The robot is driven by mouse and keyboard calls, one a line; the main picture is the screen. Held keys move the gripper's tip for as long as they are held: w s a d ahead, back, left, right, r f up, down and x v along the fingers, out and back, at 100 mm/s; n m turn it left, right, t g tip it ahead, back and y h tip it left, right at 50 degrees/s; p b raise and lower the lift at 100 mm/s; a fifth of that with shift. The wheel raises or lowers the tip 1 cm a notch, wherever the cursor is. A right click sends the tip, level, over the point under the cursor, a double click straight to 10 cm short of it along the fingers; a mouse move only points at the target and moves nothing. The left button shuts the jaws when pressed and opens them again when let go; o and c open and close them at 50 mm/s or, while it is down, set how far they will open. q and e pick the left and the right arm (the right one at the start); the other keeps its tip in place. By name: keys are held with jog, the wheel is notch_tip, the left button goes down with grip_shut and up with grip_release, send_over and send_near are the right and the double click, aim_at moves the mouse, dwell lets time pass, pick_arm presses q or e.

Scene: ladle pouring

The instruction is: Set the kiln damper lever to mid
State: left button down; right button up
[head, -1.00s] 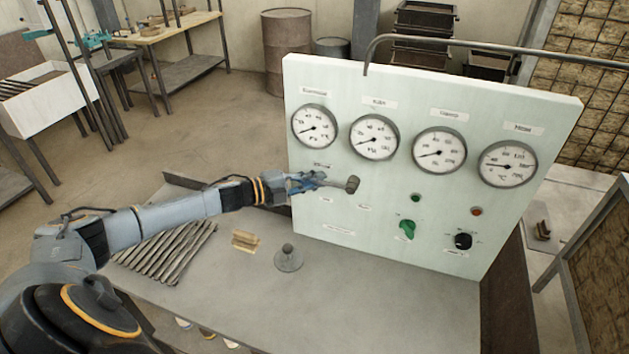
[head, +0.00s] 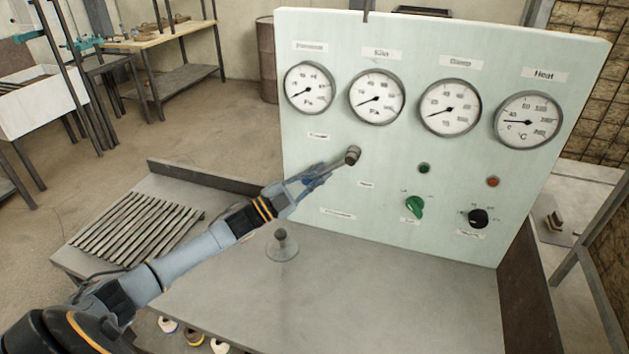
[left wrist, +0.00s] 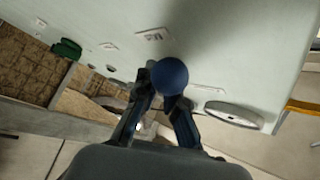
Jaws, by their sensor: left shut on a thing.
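The damper lever sits on the pale green panel (head: 450,195). Its grey hub (head: 353,155) stands out from the panel below the second gauge, and a thin rod runs from it down and to the left. My left gripper (head: 314,180) is shut on the lever's outer end. In the left wrist view the lever's round blue knob (left wrist: 170,75) sits at the fingertips, with the panel behind it. Small labels lie around the lever, one above left (head: 318,136) and one below right (head: 366,184); I cannot read them surely. My right gripper is not in view.
Four gauges line the panel above, one marked Heat (head: 528,120). A green knob (head: 414,207) and a black knob (head: 478,217) sit to the right. A stemmed grey piece (head: 282,246) and several metal bars (head: 135,228) rest on the bench (head: 350,305).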

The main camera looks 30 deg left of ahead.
pick_arm(q)
jog(key=shift+w+d+f+n+t+b, duration=0.1)
jog(key=shift+d+f+n+t+b, duration=0.3)
jog(key=shift+n+t+b, duration=0.3)
jog(key=c, duration=1.7)
grip_release()
jog(key=v, duration=1.2)
jog(key=shift+a+r, duration=0.1)
